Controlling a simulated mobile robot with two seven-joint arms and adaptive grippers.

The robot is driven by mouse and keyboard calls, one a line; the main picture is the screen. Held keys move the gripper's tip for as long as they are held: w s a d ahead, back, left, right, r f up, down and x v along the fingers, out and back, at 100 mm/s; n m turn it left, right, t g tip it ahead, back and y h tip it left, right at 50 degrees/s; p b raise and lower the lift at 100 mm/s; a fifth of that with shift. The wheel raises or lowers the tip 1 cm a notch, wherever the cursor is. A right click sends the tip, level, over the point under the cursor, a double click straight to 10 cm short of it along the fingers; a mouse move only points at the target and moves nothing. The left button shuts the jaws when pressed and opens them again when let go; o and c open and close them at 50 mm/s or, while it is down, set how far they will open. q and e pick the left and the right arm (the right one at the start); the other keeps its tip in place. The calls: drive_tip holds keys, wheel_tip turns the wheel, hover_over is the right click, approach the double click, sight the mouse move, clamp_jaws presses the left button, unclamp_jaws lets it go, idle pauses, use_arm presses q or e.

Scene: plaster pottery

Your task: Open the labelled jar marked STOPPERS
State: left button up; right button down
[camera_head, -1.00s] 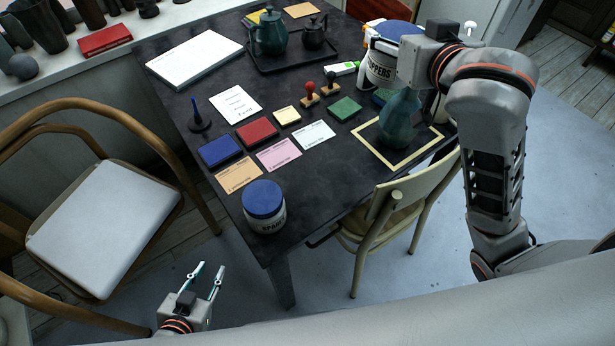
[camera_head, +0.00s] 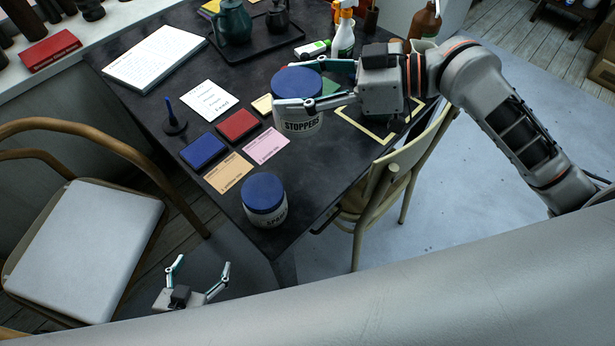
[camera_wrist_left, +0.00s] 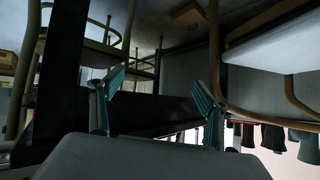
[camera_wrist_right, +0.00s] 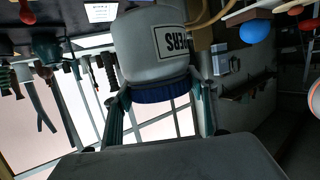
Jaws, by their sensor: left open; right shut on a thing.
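My left gripper (camera_head: 200,275) is open and empty, low in front of the table. Its spread fingers also show in the left wrist view (camera_wrist_left: 155,105).
A second blue-lidded jar (camera_head: 265,202) stands at the table's near corner. A spray bottle (camera_head: 344,32) and tray (camera_head: 262,55) are behind. A chair (camera_head: 390,185) stands close to the table's right side.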

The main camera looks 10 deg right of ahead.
drive_tip(key=shift+s+d+r+n+g+y, duration=0.15)
drive_tip(key=shift+s+n+g, duration=0.25)
drive_tip(key=shift+s+g, duration=0.05)
drive_tip(key=shift+s+d+r+n+g+y, duration=0.1)
drive_tip(key=shift+s+n+g+y, duration=0.05)
drive_tip(key=shift+s+n+g, duration=0.3)
drive_tip(key=shift+s+d+r, duration=0.15)
drive_tip(key=shift+d+r, duration=0.2)
drive_tip(key=shift+r, duration=0.1)
wheel_tip(320, 180, down, 20)
drive_tip(key=b, duration=0.3)
drive_tip(key=shift+r, duration=0.1)
drive_tip(key=c, duration=0.7)
unclamp_jaws()
drive_tip(key=shift+c, duration=0.2)
drive_tip(key=shift+d, duration=0.15)
